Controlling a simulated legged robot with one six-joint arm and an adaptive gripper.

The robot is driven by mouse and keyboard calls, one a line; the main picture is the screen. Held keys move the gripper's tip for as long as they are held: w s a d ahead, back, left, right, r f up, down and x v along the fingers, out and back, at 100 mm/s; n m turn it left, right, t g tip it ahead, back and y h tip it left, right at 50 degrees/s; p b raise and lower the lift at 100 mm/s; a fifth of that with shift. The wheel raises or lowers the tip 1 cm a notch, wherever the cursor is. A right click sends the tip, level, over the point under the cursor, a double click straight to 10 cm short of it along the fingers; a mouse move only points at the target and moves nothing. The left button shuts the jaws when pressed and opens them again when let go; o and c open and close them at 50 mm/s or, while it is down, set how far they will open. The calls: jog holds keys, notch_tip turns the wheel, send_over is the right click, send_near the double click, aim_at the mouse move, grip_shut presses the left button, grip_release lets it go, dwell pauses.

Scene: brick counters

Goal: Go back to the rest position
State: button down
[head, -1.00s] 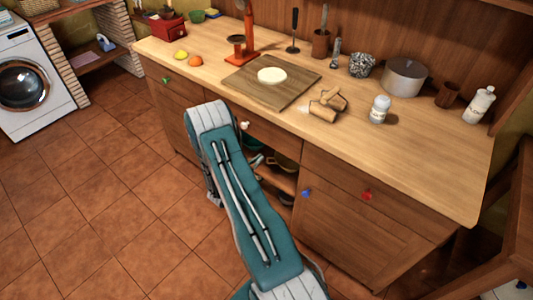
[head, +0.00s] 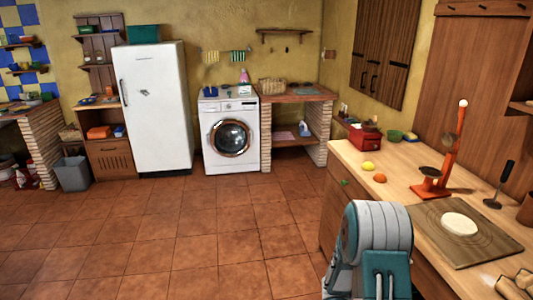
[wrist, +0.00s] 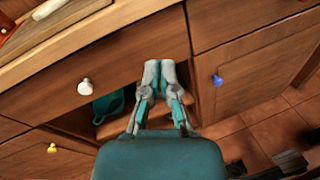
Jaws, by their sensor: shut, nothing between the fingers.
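My gripper (wrist: 160,72) shows in the wrist view with its two fingers together and nothing between them. It points at the wooden counter front, below the countertop edge and between a white knob (wrist: 85,87) and a blue knob (wrist: 217,80). An open shelf space with a teal container (wrist: 109,106) lies behind it. In the head view only my arm shows at the bottom right; the gripper is out of that view.
The counter (head: 345,155) at the right holds a cutting board (head: 480,250) with a pale round of dough (head: 459,224), an orange stand (head: 440,170), a lemon (head: 367,166) and an orange (head: 380,178). A washing machine (head: 229,135) and fridge (head: 158,105) stand behind. The tiled floor is clear.

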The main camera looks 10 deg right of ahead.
jog(key=s+a+r+m+t+y, duration=0.3)
jog(key=s+a+r+m+y, duration=0.1)
jog(key=a+r, duration=0.4)
jog(key=s+a+r+m+t+y, duration=0.3)
jog(key=s+a+r+y, duration=0.3)
jog(key=a, duration=0.5)
jog(key=s+a+r+m+t+y, duration=0.3)
jog(key=s+a+r+m+y, duration=0.1)
jog(key=a+r, duration=0.5)
jog(key=shift+s+a+r+m+y, duration=0.35)
jog(key=shift+a+m+y, duration=0.35)
jog(key=shift+y, duration=0.4)
jog(key=shift+d, duration=0.15)
